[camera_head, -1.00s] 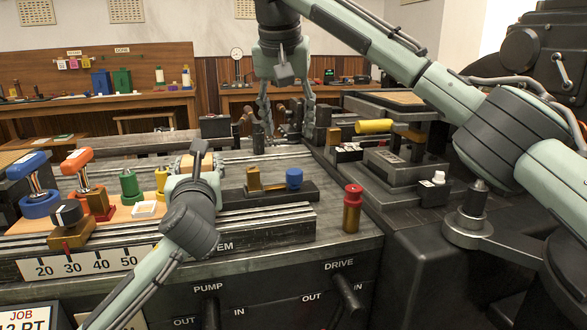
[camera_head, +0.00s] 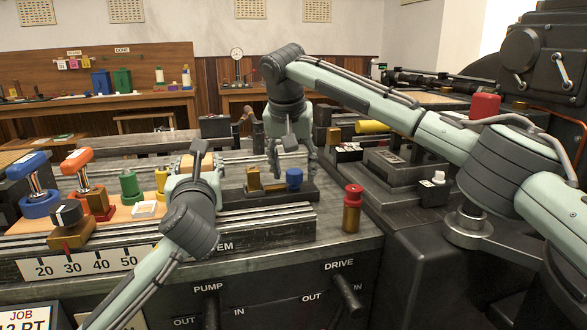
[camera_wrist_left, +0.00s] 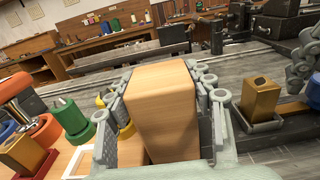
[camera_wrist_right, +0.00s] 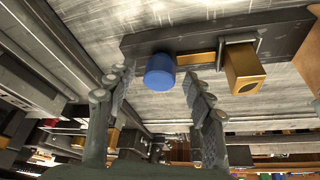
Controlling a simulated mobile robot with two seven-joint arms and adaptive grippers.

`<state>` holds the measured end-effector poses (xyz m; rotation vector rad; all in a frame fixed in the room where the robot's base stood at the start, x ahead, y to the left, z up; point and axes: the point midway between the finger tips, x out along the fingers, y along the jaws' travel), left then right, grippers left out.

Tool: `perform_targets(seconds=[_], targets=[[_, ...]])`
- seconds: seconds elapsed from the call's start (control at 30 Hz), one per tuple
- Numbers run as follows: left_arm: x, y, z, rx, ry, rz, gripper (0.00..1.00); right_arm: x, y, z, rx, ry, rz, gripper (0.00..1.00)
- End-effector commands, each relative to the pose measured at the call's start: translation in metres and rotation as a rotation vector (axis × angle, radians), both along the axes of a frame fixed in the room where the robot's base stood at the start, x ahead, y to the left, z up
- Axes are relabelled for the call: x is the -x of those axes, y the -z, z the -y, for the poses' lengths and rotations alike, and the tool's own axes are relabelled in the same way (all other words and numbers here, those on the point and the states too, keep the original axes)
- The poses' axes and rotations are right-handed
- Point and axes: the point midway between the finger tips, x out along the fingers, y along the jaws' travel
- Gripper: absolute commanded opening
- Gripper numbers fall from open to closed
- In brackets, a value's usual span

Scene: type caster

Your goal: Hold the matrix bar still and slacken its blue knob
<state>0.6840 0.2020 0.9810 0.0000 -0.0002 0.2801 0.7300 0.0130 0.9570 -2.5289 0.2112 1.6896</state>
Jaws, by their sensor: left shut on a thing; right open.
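The matrix bar (camera_head: 268,198) is a dark bar lying on the machine bed, with a brass block (camera_head: 254,180) and a blue knob (camera_head: 294,179) on it. My left gripper (camera_wrist_left: 160,85) is shut on a pale wooden block (camera_wrist_left: 163,110). In the head view this block sits left of the dark bar; its join to the bar is hidden. My right gripper (camera_head: 292,165) is open, pointing down just above the blue knob. In the right wrist view the knob (camera_wrist_right: 160,72) shows between the spread fingertips, apparently untouched.
A red-topped brass cylinder (camera_head: 352,208) stands right of the bar. Orange, blue and green knobbed parts (camera_head: 131,186) crowd the left. A yellow handle (camera_head: 373,126) lies behind on the right. The bed in front of the bar has a ridged rail (camera_head: 265,220).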

Motion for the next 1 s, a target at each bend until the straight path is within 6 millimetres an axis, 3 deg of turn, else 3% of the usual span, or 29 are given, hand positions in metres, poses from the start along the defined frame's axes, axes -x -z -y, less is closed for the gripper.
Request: perform_targets(seconds=[0.17,0.53,0.7,1.0], targets=[[-0.0001,0.0003,-0.0001,0.000,0.000,-0.001,0.01,-0.0001,0.0000,0.0002,0.000,0.000,0.000,0.50],[-0.0001,0.0003,-0.0001,0.000,0.000,-0.001,0.01,0.0001,-0.0004,0.0002,0.000,0.000,0.000,0.04],[-0.0001,0.0003,-0.0001,0.000,0.000,-0.001,0.01,0.0004,0.0011,0.0006,-0.002,-0.044,-0.004,0.02],[-0.0001,0.0003,-0.0001,0.000,0.000,-0.001,0.01,0.0005,0.0007,0.0036,-0.004,-0.353,-0.003,0.02]])
